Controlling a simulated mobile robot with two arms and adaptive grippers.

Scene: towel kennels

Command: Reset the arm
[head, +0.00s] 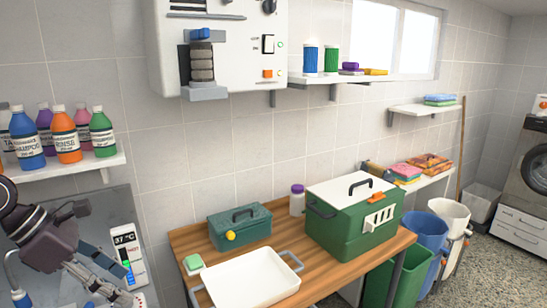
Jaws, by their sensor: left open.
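My left gripper (124,284) shows at the lower left, in front of a grey panel with a thermometer display. Its two fingers point right and down and stand apart, with nothing seen between them. My left arm comes in from the left edge. My right gripper is not in view.
A wooden table (190,240) holds a white tray (250,277), a small teal box (240,226) and a green carrier (352,217). A shelf (70,172) with several bottles is above my left arm. Bins (425,235) stand right of the table.

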